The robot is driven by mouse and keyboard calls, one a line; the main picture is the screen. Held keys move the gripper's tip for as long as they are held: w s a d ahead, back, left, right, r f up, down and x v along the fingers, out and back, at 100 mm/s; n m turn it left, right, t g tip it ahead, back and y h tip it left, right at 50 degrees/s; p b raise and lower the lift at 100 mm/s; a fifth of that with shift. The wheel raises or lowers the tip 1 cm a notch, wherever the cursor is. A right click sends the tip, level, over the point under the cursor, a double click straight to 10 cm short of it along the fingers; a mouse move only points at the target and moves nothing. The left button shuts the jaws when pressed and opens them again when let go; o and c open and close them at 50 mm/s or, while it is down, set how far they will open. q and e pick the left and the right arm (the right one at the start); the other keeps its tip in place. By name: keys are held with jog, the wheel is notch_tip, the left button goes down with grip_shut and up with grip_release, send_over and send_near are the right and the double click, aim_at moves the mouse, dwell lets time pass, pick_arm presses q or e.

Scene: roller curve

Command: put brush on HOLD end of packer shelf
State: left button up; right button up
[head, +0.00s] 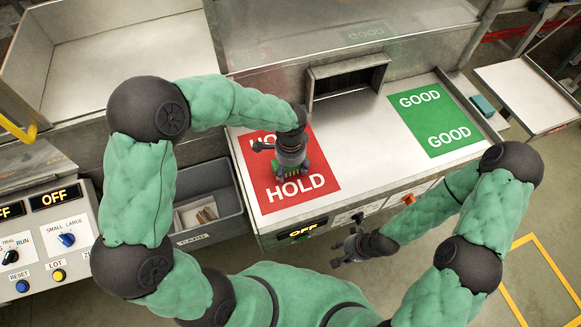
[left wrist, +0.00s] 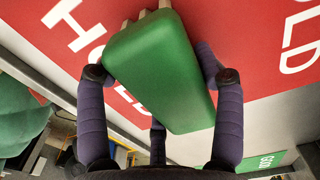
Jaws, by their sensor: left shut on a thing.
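The brush has a green block body (left wrist: 160,75) with pale bristles at its far edge in the left wrist view. In the head view, its green edge (head: 277,172) shows under my left gripper (head: 290,165). My left gripper is shut on the brush, with fingers on both sides of the block. The brush is over the red HOLD panel (head: 318,172) at the left end of the packer shelf (head: 362,160); I cannot tell whether it touches. My right gripper (head: 343,248) is empty, its fingers apart, in front of the shelf.
A green GOOD panel (head: 435,118) covers the right end of the shelf, with bare surface between the panels. A teal block (head: 483,105) lies beyond it. A grey bin (head: 205,215) with small items stands left of the shelf. A control box (head: 50,235) is at far left.

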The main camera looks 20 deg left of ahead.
pick_arm(q)
jog(key=shift+f, duration=0.1)
jog(key=o, duration=1)
jog(key=shift+r, duration=0.25)
notch_tip(320, 180, up, 12)
jog(key=shift+f+p, duration=0.1)
jog(key=shift+p, duration=0.7)
